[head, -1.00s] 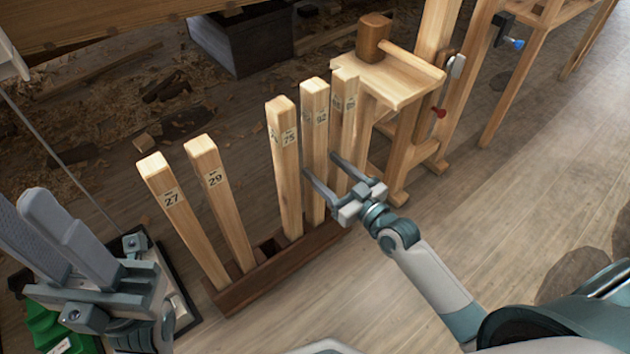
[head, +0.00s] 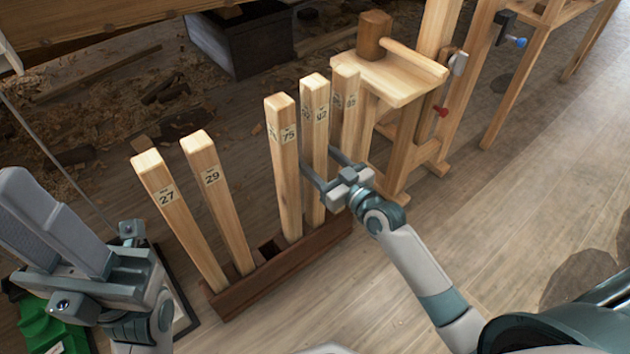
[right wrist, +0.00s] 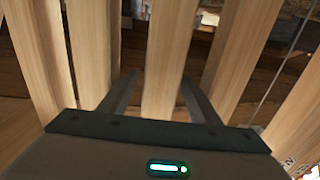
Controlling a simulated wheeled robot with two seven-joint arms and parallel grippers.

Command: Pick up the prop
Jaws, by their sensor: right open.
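Several pale square wooden props with number labels stand in a dark wooden rack (head: 285,278). In the head view they are prop 27 (head: 180,220), prop 29 (head: 217,205), prop 75 (head: 287,170), prop 92 (head: 314,100) and a rightmost prop (head: 346,100) with a hard-to-read label. My right gripper (head: 317,157) is open, its fingers on either side of prop 92. In the right wrist view a prop (right wrist: 168,50) stands between the fingers, with a gap on each side. My left gripper (head: 55,215) is at the lower left, away from the props; its finger gap is unclear.
A wooden stand (head: 395,80) with a mallet (head: 375,35) on it is close behind the rack's right end. An empty slot (head: 270,247) shows between props 29 and 75. A green object (head: 50,325) lies below my left gripper.

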